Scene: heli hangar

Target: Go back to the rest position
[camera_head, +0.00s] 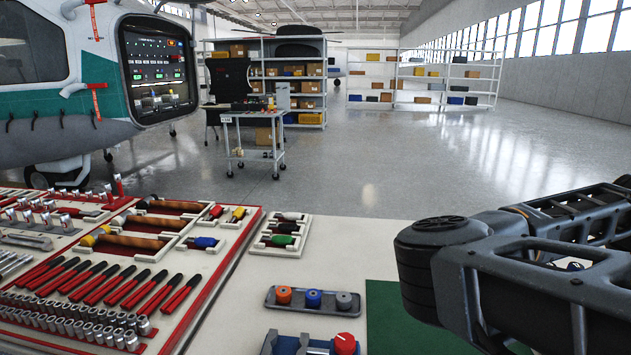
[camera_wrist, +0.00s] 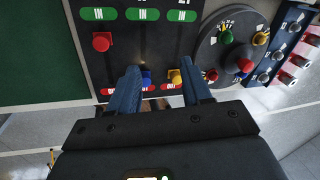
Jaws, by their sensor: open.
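My gripper (camera_wrist: 161,70) is open in the wrist view, its two blue fingers spread over a dark panel (camera_wrist: 120,50) with green IN labels and red OUT labels. A blue knob (camera_wrist: 147,77) shows beside the left finger, inside the gap. A yellow knob (camera_wrist: 176,77) shows inside the gap near the right finger. I cannot tell whether either finger touches a knob. Nothing is seen held. A red knob (camera_wrist: 102,41) is left of the fingers, and another red knob (camera_wrist: 211,75) is just right of them. In the head view my arm enters at the right; its fingers are hidden.
In the head view, a red-edged tool tray (camera_head: 215,275) fills the left of the worktop. A dark strip with three knobs (camera_head: 313,299) and a red-knobbed block (camera_head: 345,343) stand near my arm.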

